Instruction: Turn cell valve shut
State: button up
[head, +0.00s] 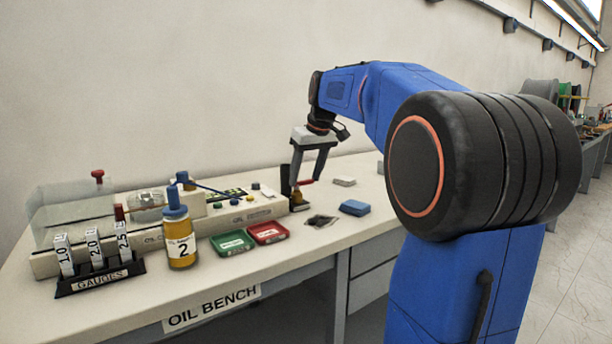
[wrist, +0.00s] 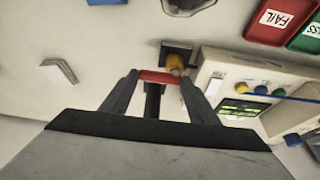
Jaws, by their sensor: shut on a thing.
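The cell valve has a red handle (head: 306,182) and a brass-coloured body (head: 297,196) at the right end of the long test unit on the bench. In the wrist view the red handle (wrist: 159,77) lies crosswise, with the brass body (wrist: 175,63) just beyond its right part. My gripper (head: 303,179) reaches down from above and is shut on the red handle. In the wrist view my gripper's fingers (wrist: 160,79) are at the handle's two ends. The exact turn angle of the valve is hard to tell.
The test unit (head: 262,211) with coloured knobs stands left of the valve.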

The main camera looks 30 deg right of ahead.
dwell(0.5)
jog(key=o, duration=1)
jog(key=shift+o, duration=0.2)
jog(key=v, duration=1.7)
jog(key=shift+r, duration=0.2)
